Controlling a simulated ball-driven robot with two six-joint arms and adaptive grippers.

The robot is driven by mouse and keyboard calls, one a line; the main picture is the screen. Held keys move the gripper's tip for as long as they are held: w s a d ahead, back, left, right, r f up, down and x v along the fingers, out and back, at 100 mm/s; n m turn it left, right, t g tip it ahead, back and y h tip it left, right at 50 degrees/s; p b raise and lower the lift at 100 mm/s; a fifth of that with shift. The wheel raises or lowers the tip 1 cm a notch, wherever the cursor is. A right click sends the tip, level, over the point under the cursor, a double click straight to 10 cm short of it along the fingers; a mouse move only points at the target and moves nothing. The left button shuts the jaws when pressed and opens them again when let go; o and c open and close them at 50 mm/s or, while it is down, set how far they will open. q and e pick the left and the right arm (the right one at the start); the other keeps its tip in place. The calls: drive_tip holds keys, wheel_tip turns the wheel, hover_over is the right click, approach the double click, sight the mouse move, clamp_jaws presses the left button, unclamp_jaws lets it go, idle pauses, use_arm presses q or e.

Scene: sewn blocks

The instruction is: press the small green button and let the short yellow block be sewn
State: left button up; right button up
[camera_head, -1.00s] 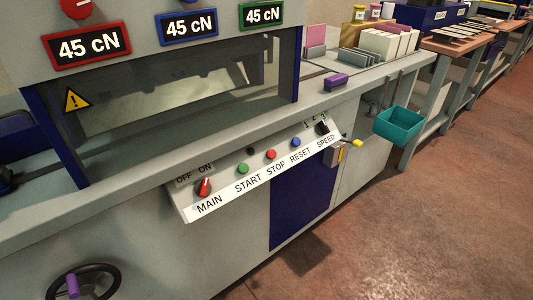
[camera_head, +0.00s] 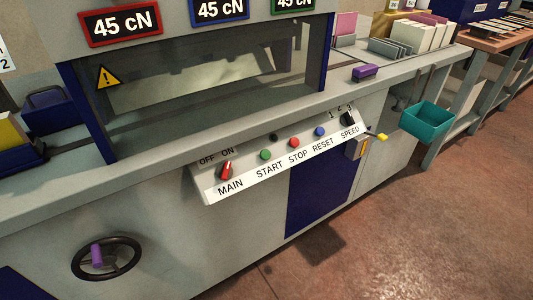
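The small green button (camera_head: 265,154) sits above the word START on the sloped white control panel (camera_head: 237,181). It is left of a red button (camera_head: 294,143) and a blue button (camera_head: 319,131). A yellow object (camera_head: 12,131) lies at the left edge in a dark blue tray (camera_head: 24,159); it is cut off, so I cannot tell whether it is the short yellow block. Neither of my grippers is in view.
A red MAIN switch (camera_head: 227,170) is left of the green button. A handwheel (camera_head: 106,257) is on the machine front at lower left. A teal bin (camera_head: 426,121) hangs at right, and a small yellow-tipped lever (camera_head: 382,137) sticks out near it. The floor at lower right is clear.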

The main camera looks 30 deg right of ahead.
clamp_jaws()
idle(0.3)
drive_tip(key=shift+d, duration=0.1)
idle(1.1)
